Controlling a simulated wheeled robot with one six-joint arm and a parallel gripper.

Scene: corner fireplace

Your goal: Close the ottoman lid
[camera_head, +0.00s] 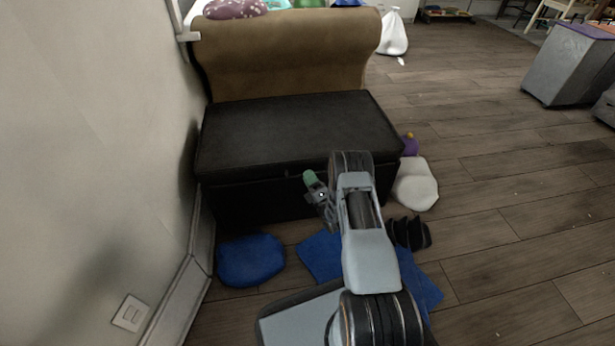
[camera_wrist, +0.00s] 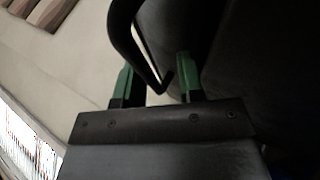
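The black ottoman (camera_head: 270,195) stands in front of the brown sofa-like seat, in the head view. Its lid (camera_head: 285,130) looks flat on top of the box; I cannot tell whether a thin gap is left at the front edge. My gripper (camera_head: 316,187) is at the ottoman's front, just below the lid edge, with one green fingertip showing. In the wrist view my gripper (camera_wrist: 155,66) has its two green fingers apart. A black curved bar, like a handle (camera_wrist: 122,32), runs down between them, close to the right finger; I cannot tell whether it touches.
A wall stands close on the left. A blue cushion (camera_head: 251,260), a blue cloth (camera_head: 319,256), a black item (camera_head: 415,233) and a white cushion (camera_head: 416,185) lie on the floor around my arm. The floor on the right is mostly clear up to a grey bin (camera_head: 568,65).

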